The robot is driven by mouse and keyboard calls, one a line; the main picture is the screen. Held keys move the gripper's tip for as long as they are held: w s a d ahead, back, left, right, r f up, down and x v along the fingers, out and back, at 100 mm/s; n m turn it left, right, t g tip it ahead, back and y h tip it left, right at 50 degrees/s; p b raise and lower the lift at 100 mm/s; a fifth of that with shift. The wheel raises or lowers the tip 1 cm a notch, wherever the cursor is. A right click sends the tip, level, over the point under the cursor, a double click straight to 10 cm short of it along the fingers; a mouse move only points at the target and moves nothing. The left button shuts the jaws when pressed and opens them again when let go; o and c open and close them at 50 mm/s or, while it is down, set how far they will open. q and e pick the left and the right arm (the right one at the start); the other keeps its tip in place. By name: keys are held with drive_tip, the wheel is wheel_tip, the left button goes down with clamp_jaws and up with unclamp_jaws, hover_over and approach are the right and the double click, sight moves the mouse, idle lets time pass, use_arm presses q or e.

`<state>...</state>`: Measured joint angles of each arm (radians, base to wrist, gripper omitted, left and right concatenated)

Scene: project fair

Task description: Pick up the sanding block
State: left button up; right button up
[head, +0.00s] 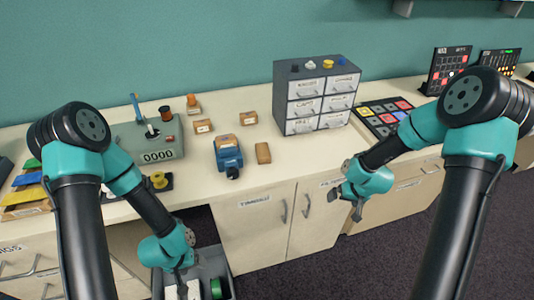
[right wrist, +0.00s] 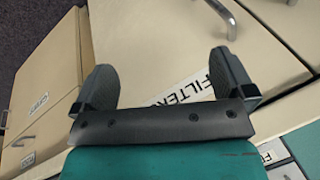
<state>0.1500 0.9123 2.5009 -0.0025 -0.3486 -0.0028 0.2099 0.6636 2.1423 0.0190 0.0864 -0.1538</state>
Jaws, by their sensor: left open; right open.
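A small brown block (head: 263,153), which looks like the sanding block, lies on the cream bench top (head: 285,157) near its front edge, just right of a blue device. My right gripper (head: 346,205) is open and empty, in front of the cabinet and to the right of and lower than the block. Its two spread fingers (right wrist: 166,82) show in the right wrist view with nothing between them; the block is not seen there. My left gripper (head: 183,268) is low at the left, over a grey bin (head: 228,262), far from the block.
The blue device (head: 228,153) stands close left of the block. A grey drawer cabinet (head: 316,95) stands behind it to the right. Small cardboard boxes (head: 203,126) and a grey counter box (head: 150,140) are further left. The bench right of the block is clear.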

drive_tip(key=w+d+r+t, duration=0.1)
drive_tip(key=w+d+r, duration=0.5)
drive_tip(key=d+r, duration=0.3)
wheel_tip(320, 180, up, 20)
drive_tip(key=n+g+h, duration=0.3)
drive_tip(key=n+g, duration=0.1)
drive_tip(key=n, duration=1.7)
hover_over(261, 150)
drive_tip(key=shift+r, duration=0.2)
drive_tip(key=shift+f, duration=0.1)
wheel_tip(261, 150, down, 12)
drive_tip(key=shift+f, duration=0.1)
